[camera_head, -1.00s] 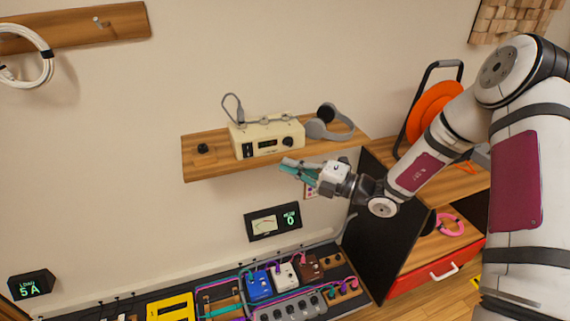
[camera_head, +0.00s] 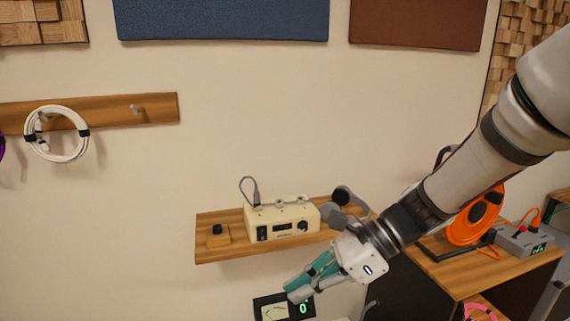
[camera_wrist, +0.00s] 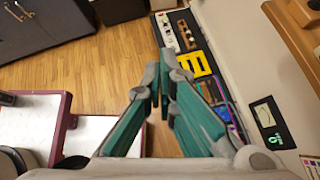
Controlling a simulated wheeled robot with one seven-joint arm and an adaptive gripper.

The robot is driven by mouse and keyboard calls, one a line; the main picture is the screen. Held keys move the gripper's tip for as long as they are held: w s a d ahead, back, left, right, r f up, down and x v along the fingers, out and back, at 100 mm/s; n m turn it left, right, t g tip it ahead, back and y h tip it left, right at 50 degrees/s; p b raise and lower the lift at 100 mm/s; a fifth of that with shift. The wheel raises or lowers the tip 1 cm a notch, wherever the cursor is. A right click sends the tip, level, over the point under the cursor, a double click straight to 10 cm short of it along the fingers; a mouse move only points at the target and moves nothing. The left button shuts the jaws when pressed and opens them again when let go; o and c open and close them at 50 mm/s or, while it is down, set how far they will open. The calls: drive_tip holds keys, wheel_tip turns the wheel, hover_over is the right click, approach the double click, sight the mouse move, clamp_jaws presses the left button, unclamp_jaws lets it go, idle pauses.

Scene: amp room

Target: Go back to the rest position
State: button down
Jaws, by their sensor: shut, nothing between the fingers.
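My gripper (camera_head: 312,277) is in front of the wall shelf, at its lower right, just above the meter display on the wall in the head view. Its teal and grey fingers are together and hold nothing. In the wrist view the gripper (camera_wrist: 160,80) points down over the wooden floor, with the fingertips close together. My arm reaches in from the right side of the head view.
A wall shelf (camera_head: 222,252) carries a cream box (camera_head: 283,219) and headphones (camera_head: 343,204). An orange reel (camera_head: 474,218) and a grey power box (camera_head: 525,240) stand on the cabinet at right. A pedalboard with a yellow pedal (camera_wrist: 198,65) lies below.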

drive_tip(key=s+d+r+n+t+h, duration=0.3)
drive_tip(key=s+d+r+n+h, duration=0.1)
drive_tip(key=d+n, duration=0.4)
drive_tip(key=s+d+r+n+t+h, duration=0.3)
drive_tip(key=s+d+n+h, duration=0.3)
drive_tip(key=s+d+n, duration=0.2)
drive_tip(key=shift+s+d+r+n+h, duration=0.15)
drive_tip(key=shift+s+r+n+h, duration=0.3)
drive_tip(key=shift+n, duration=0.75)
drive_tip(key=shift+s, duration=0.15)
